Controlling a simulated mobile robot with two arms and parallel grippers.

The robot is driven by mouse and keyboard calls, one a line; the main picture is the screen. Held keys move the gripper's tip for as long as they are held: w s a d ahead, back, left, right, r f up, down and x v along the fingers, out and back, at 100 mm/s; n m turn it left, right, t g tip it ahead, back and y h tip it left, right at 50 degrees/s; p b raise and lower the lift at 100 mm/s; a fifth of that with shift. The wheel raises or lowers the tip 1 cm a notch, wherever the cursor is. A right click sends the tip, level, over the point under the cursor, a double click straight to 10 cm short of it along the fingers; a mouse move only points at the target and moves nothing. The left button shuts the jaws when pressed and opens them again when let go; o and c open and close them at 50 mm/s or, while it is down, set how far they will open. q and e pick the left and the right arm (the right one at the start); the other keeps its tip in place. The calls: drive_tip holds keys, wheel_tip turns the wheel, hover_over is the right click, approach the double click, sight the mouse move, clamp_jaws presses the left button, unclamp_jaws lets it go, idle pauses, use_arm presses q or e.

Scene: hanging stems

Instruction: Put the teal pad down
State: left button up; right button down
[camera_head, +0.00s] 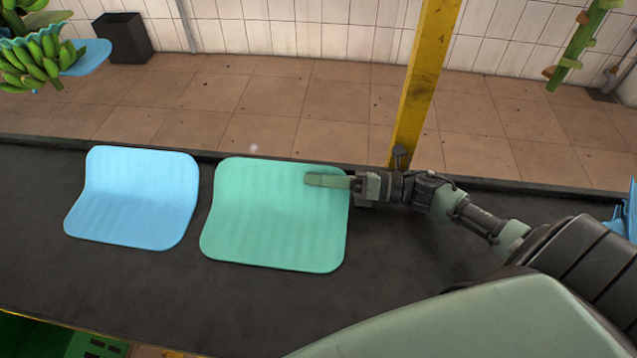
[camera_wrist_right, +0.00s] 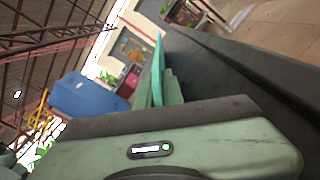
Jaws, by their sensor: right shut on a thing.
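The teal pad (camera_head: 268,220) is a curved, ribbed sheet over the dark table in the head view, right of a light blue pad. My right gripper (camera_head: 330,181) reaches in from the right and is shut on the pad's upper right edge. In the right wrist view the teal pad (camera_wrist_right: 158,68) shows edge-on as a thin strip between the fingers of my right gripper (camera_wrist_right: 165,90). Whether the pad's underside touches the table cannot be told. My left gripper is not in view.
The light blue pad (camera_head: 135,200) lies on the dark table (camera_head: 400,290) at the left. A yellow post (camera_head: 420,85) stands behind the table. A bunch of green bananas (camera_head: 35,60) hangs at upper left. A green crate (camera_head: 45,340) is at lower left. The table front is clear.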

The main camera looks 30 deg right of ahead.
drive_tip(key=shift+f, duration=0.2)
drive_tip(key=c, duration=1.5)
unclamp_jaws()
drive_tip(key=shift+c, duration=0.2)
drive_tip(key=shift+r, duration=0.1)
drive_tip(key=shift+r, duration=0.25)
drive_tip(key=p+v, duration=0.1)
drive_tip(key=v, duration=1.1)
drive_tip(key=shift+f, duration=0.1)
